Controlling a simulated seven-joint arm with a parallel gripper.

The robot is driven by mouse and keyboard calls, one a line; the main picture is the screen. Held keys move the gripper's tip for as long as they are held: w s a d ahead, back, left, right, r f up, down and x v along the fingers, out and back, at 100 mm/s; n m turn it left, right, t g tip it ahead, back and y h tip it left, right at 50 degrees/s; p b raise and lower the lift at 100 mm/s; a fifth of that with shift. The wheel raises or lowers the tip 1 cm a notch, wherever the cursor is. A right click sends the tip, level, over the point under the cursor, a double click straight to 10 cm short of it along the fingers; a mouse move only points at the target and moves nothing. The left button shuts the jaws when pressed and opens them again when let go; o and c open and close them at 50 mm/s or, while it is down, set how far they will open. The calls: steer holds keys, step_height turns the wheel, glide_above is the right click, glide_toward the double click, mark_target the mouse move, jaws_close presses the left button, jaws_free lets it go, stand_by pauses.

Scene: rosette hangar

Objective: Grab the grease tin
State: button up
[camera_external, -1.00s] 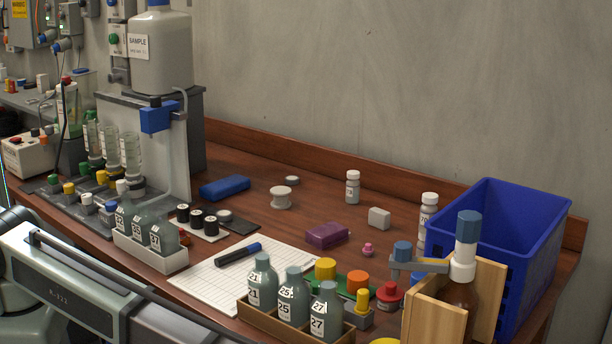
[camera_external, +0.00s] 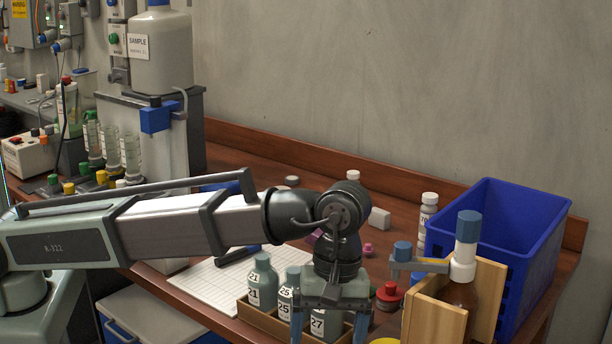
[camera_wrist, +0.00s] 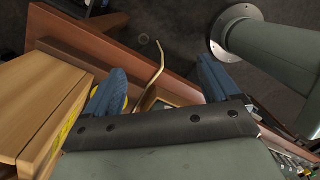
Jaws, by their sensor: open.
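I cannot make out for certain which thing is the grease tin. A flat yellow round thing (camera_external: 385,341) shows at the bottom edge of the external view, mostly cut off. In the wrist view a yellow rim (camera_wrist: 70,122) shows beside the wooden box, partly hidden by my left finger. My gripper (camera_external: 329,328) points down at the table's front edge, in front of the numbered bottles and left of the yellow thing. Its two blue fingers also show in the wrist view (camera_wrist: 160,82), spread apart with nothing held between them.
Grey-green numbered bottles (camera_external: 262,284) stand in a wooden rack close behind my gripper. A wooden box (camera_external: 436,318) with a brown bottle (camera_external: 466,255) and a blue crate (camera_external: 505,210) are at the right. A red-topped pot (camera_external: 389,294) sits between. Floor shows beyond the table edge.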

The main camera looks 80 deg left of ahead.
steer(key=a+r+n, duration=0.2)
steer(key=a+r, duration=0.2)
steer(key=r, duration=0.1)
steer(key=n+t+y, duration=0.1)
steer(key=n, duration=0.2)
glide_above(391, 284)
step_height(391, 284, down, 3)
step_height(391, 284, down, 7)
steer(key=shift+s+f, duration=0.1)
steer(key=shift+f, duration=2.75)
steer(key=shift+c, duration=0.4)
steer(key=c, duration=1.1)
steer(key=shift+r, duration=0.1)
